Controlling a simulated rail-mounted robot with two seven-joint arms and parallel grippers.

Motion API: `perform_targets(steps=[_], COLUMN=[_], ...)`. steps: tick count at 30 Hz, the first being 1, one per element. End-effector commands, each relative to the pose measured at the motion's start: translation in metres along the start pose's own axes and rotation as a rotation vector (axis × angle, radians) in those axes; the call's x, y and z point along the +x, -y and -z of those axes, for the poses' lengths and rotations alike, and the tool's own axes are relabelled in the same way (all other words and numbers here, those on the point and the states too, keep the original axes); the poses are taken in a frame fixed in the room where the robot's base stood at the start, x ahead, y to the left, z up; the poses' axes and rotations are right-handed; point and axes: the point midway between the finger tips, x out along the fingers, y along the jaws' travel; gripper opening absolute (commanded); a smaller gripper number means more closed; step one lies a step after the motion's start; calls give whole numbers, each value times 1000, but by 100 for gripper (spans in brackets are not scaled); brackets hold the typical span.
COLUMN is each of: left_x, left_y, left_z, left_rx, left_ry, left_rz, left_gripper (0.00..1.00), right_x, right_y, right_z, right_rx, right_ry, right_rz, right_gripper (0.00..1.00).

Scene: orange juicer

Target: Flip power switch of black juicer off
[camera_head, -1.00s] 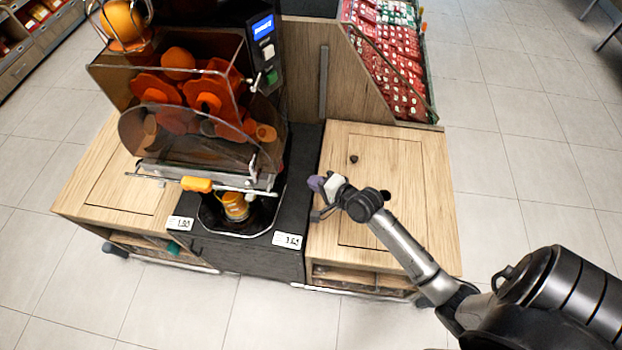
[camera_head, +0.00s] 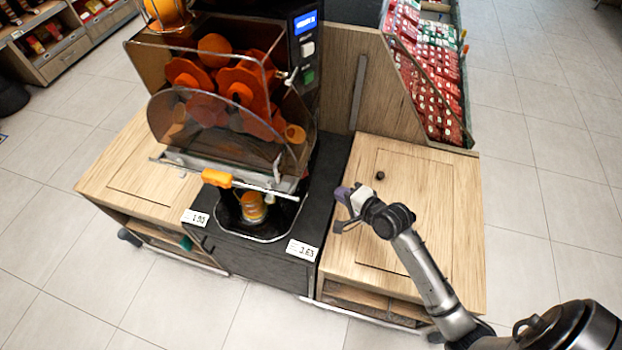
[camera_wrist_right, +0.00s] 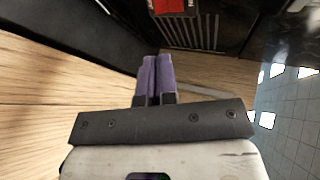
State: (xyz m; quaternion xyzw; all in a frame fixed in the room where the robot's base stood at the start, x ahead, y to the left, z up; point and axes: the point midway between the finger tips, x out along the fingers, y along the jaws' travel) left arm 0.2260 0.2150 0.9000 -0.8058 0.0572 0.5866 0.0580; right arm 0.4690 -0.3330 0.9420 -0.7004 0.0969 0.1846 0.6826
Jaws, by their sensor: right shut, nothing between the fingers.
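The black juicer (camera_head: 310,105) stands on the dark middle counter in the head view, with oranges and orange parts behind its clear cover. Its upright panel has a lit blue screen (camera_head: 306,22) with a pale button and a green button below. My right gripper (camera_head: 342,194) is right of the juicer's base, above the right wooden counter, apart from the juicer. In the right wrist view its purple fingers (camera_wrist_right: 156,75) are together and empty. Ahead of them is a dark panel with a vent grille (camera_wrist_right: 194,32) and a red switch-like part (camera_wrist_right: 172,6), cut by the top edge. My left gripper is not in view.
The right wooden counter (camera_head: 440,215) has a small dark knob (camera_head: 380,175) on top. A wooden partition (camera_head: 375,85) stands behind it, with a bin of red packages (camera_head: 425,85) beyond. Price tags sit on the middle counter's front edge. Floor is clear in front.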

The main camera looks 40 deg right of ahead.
Motion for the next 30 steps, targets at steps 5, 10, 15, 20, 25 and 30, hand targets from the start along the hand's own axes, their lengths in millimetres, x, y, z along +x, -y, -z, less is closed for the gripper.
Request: perform_targets(steps=[5, 10, 15, 20, 25, 30], left_x=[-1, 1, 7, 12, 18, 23], left_y=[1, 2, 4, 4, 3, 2], left_z=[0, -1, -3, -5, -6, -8], left_rx=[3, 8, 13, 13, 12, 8], left_ry=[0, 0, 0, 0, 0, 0], left_rz=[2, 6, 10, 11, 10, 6], left_gripper=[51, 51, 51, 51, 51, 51], right_x=[0, 10, 36, 67, 97, 120], right_y=[0, -1, -1, -1, -1, -1], right_z=[0, 0, 0, 0, 0, 0], right_rx=[0, 1, 1, 1, 0, 0], right_ry=[0, 1, 0, 0, 0, 0], right_rz=[0, 0, 1, 1, 1, 0], right_gripper=[0, 0, 0, 0, 0, 0])
